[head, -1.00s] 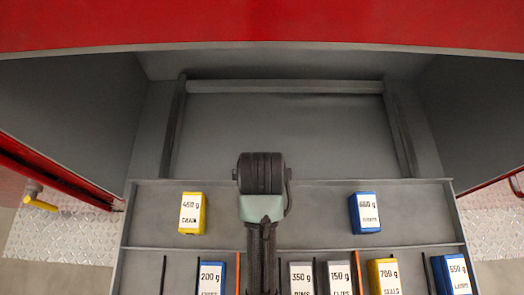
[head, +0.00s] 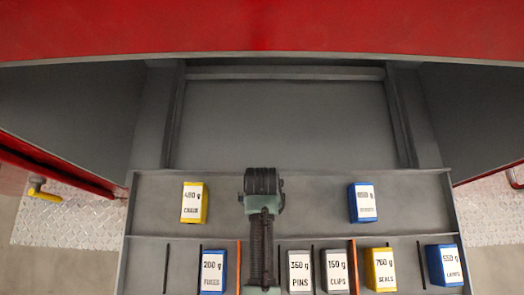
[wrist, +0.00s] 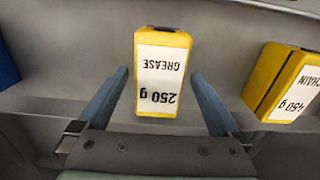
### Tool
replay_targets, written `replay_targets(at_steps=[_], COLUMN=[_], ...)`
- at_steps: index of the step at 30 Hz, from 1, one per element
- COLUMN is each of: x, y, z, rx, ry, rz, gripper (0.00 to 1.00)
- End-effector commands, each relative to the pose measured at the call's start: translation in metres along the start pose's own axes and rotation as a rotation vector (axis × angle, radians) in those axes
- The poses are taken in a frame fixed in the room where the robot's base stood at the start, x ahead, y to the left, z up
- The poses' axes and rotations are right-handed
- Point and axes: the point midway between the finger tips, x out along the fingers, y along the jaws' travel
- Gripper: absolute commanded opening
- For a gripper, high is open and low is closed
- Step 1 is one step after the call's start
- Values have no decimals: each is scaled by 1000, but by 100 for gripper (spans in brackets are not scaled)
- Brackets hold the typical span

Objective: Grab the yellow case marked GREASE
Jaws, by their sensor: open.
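The yellow case marked GREASE, 250 g (wrist: 161,75), stands in the middle of the wrist view, its white label upside down there. My gripper (wrist: 159,77) is open, with one blue-grey finger on each side of the case. Gaps show between the fingers and the case's sides, so I see no grip on it. In the head view my arm covers the GREASE case and the fingers.
A yellow CHAIN case (head: 194,203) stands left of my arm on the upper shelf, and it shows at right in the wrist view (wrist: 285,82). A blue case (head: 362,203) stands to the right. The lower row holds several cases, including FUSES (head: 213,272) and SEALS (head: 380,270), between thin dividers.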

Motion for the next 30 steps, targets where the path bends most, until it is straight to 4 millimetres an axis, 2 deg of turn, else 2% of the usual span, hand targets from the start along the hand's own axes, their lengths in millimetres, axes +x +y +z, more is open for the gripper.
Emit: replay_targets(at_steps=[6, 9, 18, 20, 30], x=[28, 36, 39, 39, 39], y=[1, 1, 1, 1, 1], z=[0, -1, -1, -1, -1], rx=[0, 0, 0, 0, 0], ry=[-2, 0, 1, 1, 0], rz=[0, 0, 0, 0, 0], gripper=[100, 100, 100, 91, 30])
